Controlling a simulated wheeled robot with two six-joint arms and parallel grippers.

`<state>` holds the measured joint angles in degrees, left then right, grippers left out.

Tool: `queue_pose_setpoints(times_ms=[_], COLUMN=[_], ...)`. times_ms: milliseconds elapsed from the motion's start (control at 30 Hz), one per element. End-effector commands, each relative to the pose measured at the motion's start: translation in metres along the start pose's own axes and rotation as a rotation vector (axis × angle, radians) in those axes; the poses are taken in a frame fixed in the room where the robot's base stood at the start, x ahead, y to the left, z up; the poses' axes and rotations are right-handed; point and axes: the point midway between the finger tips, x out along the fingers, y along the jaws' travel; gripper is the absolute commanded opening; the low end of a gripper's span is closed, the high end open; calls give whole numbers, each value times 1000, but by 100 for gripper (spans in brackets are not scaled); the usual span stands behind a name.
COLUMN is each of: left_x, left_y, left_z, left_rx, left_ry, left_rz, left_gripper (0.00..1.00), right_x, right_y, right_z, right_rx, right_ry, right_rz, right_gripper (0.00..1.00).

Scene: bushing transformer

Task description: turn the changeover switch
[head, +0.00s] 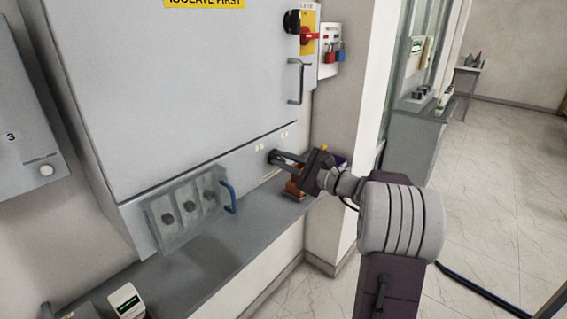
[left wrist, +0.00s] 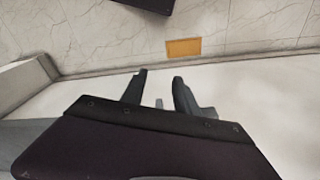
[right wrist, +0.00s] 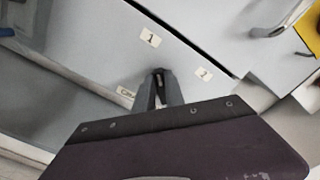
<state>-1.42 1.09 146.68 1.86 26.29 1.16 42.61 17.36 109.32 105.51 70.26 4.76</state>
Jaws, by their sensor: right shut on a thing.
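The changeover switch is a small dark knob (right wrist: 158,73) on the grey cabinet's lower front strip. In the right wrist view, label 1 (right wrist: 150,37) is above it, label 2 (right wrist: 204,73) to its right, and a third, unreadable label (right wrist: 127,92) to its left. My right gripper (right wrist: 158,82) is shut on the knob, and its fingers hide most of it. In the head view the right gripper (head: 273,157) reaches the strip from the right. Which label the knob points to cannot be told. My left gripper (left wrist: 161,76) is open and empty, away from the switch.
A clear cover (head: 186,212) with a blue handle (head: 229,197) juts out left of the switch. A grey shelf (head: 215,254) runs below. A cabinet door handle (head: 296,82), a red rotary switch (head: 307,37) and padlocks (head: 331,54) are above. An orange object (head: 293,188) sits under my right gripper.

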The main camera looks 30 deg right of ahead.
Motion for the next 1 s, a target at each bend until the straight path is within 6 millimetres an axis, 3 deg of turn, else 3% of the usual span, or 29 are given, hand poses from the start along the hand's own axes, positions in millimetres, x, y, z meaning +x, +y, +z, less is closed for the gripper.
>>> queue_pose_setpoints(times_ms=[200,233,300,667,1000], left_x=[0,0,0,1,8], left_y=[0,0,0,0,0], left_z=[0,0,0,0,1], left_rx=[0,0,0,0,0], left_ry=[0,0,0,0,0], left_rz=[0,0,0,0,0], left_gripper=[36,36,36,36,36], right_x=[0,0,0,-6,-75], right_y=[0,0,0,-1,0], right_z=[0,0,0,-1,-1], right_rx=[-3,-3,-3,-2,-1], right_ry=[0,0,0,1,4], right_rz=[0,0,0,-2,-4], right_gripper=[0,17,36,36,36])
